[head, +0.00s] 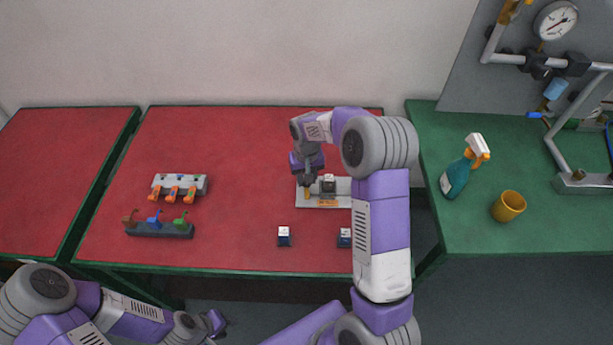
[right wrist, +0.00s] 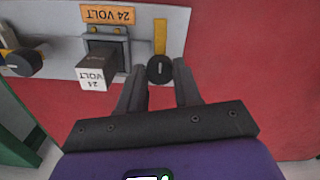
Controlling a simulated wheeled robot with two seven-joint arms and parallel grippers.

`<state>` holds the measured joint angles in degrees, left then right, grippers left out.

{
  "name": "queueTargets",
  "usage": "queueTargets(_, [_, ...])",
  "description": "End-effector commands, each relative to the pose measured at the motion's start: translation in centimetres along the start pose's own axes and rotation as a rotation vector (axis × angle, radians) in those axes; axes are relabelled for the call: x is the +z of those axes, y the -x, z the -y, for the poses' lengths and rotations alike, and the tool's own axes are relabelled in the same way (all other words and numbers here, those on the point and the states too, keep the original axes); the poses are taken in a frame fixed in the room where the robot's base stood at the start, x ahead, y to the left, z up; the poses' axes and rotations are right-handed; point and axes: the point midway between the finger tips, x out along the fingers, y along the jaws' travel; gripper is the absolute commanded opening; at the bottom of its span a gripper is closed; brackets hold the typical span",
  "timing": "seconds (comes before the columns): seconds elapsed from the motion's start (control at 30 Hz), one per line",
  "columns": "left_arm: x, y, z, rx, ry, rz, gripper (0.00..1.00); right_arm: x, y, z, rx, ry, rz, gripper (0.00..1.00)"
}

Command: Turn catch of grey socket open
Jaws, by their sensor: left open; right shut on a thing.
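The grey socket plate (head: 340,202) lies on the red table, partly hidden by my right arm. It fills the upper left of the right wrist view (right wrist: 178,20), with an orange "24 VOLT" label. A block marked 24 VOLT (right wrist: 92,73) sits in its socket. A catch (right wrist: 160,70) with a round black knob and a yellow bar is beside the socket; the bar runs parallel to the socket's side. My right gripper (right wrist: 160,72) is shut on this catch, one finger on each side of the knob. My left gripper (head: 212,323) is open and empty, low in front of the table.
A second black catch (right wrist: 22,62) is at the plate's other end. Two small blocks (head: 284,236) (head: 344,238) lie near the table's front edge. Racks with coloured levers (head: 180,185) (head: 160,230) stand left. A spray bottle (head: 457,176) and yellow mug (head: 508,206) stand on the green table.

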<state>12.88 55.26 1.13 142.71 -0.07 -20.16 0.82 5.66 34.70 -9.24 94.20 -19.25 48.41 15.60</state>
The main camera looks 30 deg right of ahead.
Motion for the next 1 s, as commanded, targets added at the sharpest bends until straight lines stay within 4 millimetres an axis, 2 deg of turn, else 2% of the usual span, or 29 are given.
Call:
queueTargets(0.3, [0.01,0.12,-0.04,0.000,0.000,0.000,0.43,0.02,-0.01,-0.01,0.001,-0.079,0.001,0.03])
queueTargets(0.73, [0.01,0.12,-0.04,0.000,0.000,0.000,0.43,0.02,-0.03,-0.01,0.000,-0.088,0.001,0.03])
queueTargets(0.77, [0.00,0.12,-0.04,0.000,0.000,0.000,0.43,0.02,-0.03,-0.01,0.000,-0.088,0.001,0.36])
queueTargets(0.9, [0.01,0.12,-0.04,0.000,0.000,0.000,0.43,0.02,-0.03,-0.01,0.000,-0.087,0.001,0.58])
queueTargets(1.0, [0.01,0.12,-0.04,0.000,0.000,0.000,0.43,0.02,-0.03,0.00,0.000,-0.087,0.001,0.59])
